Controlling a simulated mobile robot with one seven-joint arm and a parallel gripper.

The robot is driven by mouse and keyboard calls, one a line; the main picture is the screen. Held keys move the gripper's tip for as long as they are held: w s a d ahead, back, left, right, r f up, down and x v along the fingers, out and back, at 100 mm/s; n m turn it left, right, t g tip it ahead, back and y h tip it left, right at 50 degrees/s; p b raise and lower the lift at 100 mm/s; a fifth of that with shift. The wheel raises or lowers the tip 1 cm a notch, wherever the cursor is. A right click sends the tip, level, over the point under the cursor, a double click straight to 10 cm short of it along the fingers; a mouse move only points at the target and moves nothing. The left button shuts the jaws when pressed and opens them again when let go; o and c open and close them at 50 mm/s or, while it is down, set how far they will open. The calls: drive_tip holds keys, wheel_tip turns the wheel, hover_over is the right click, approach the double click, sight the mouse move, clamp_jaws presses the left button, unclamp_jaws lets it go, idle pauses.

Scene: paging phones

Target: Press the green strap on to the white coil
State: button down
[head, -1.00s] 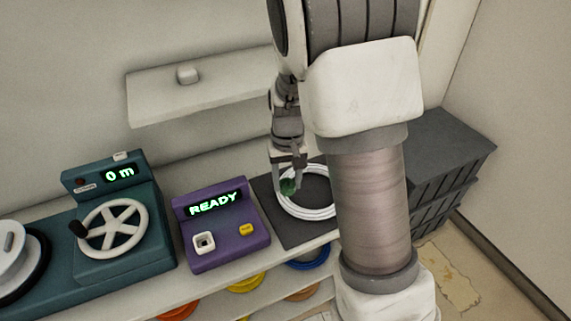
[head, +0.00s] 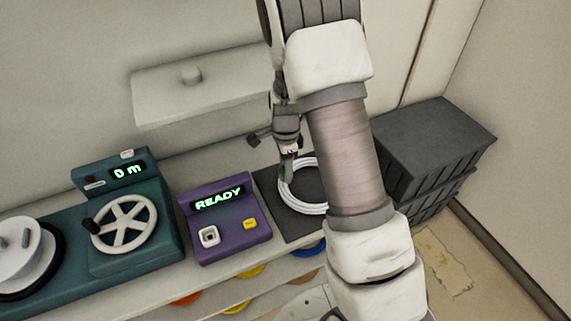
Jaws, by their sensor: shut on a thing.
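The white coil (head: 308,208) lies flat on a dark mat (head: 287,232). My arm hides part of its right side. My gripper (head: 287,158) points down over the coil's upper left edge and is shut on the green strap (head: 286,172). The strap is small and dark here, and its lower end is close to the coil's left rim. I cannot tell whether it touches the coil.
A purple box (head: 225,225) reading READY stands left of the mat. A teal machine (head: 125,225) with a hand wheel stands farther left. A pale shelf (head: 205,88) juts from the wall behind. Dark crates (head: 430,150) are stacked at the right.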

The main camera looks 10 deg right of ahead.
sight(286, 192)
drive_tip(key=shift+f+m, duration=0.2)
drive_tip(key=shift+m, duration=0.4)
drive_tip(key=shift+f+b, duration=2.25)
drive_tip(key=shift+f, duration=0.85)
drive_tip(key=shift+f+b, duration=0.3)
drive_tip(key=shift+f, duration=0.05)
unclamp_jaws()
drive_tip(key=shift+r, duration=0.15)
drive_tip(key=shift+r+p, duration=2.6)
drive_tip(key=shift+r, duration=0.8)
